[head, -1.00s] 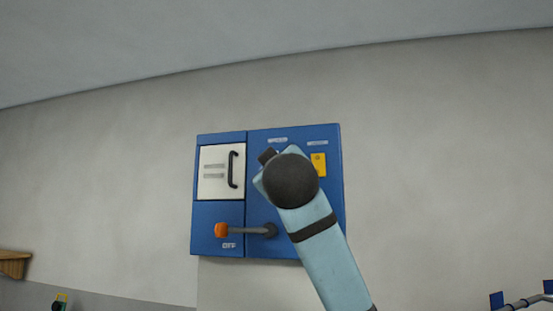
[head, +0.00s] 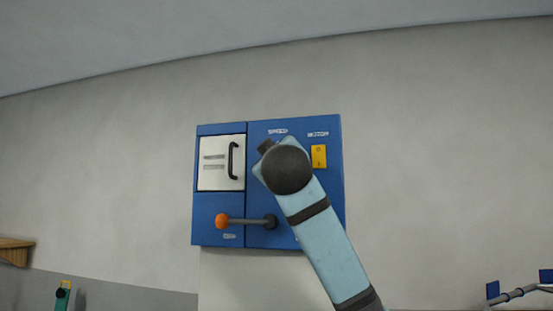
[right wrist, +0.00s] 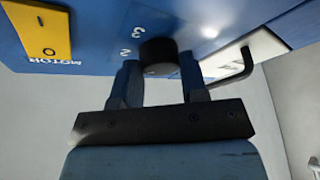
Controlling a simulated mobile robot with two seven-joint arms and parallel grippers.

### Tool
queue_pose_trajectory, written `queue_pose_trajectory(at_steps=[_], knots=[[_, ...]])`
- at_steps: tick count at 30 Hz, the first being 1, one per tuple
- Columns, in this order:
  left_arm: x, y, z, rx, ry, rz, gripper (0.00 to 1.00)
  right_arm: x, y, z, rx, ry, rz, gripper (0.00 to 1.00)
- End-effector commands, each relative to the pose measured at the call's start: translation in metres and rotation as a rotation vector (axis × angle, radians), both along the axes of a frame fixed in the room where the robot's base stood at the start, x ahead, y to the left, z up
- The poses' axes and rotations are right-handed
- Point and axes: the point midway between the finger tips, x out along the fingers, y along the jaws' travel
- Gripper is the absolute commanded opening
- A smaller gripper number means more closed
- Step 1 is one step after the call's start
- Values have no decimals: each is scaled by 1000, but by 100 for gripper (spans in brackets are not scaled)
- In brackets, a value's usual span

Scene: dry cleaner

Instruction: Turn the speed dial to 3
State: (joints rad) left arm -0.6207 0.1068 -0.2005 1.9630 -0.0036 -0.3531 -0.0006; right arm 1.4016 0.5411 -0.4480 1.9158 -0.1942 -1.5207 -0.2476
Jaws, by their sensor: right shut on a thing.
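The speed dial (right wrist: 158,56) is a round black knob on the blue panel (right wrist: 100,25) in the right wrist view. The digits 3 and 2 are printed on the panel beside it. My right gripper (right wrist: 158,70) is shut on the dial, one finger on each side. I cannot make out a pointer mark, so its setting is unclear. In the head view my right arm hides the dial below the SPEED label (head: 278,131); only a dark part of the gripper (head: 266,146) shows. My left gripper is in neither view.
The blue panel (head: 260,190) also carries a yellow MOTOR switch (head: 319,156), a white door (head: 213,172) with a black handle, and an orange-knobbed lever (head: 222,221) pointing left. A wooden shelf (head: 14,250) is at the far left.

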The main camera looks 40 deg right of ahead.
Motion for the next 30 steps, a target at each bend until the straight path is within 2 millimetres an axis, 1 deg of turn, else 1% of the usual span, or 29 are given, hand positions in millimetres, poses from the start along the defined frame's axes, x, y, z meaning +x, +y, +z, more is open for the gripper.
queue_pose_trajectory(at_steps=[8,14,21,26,30], knots=[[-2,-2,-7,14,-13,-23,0,1,2,-5,47,-53,4,17],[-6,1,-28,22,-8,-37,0,2,2,-8,138,-157,4,17],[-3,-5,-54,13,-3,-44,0,3,4,-9,283,-325,4,17],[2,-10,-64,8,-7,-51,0,4,5,-8,382,-440,5,17],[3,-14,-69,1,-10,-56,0,5,5,-8,463,-535,4,16]])
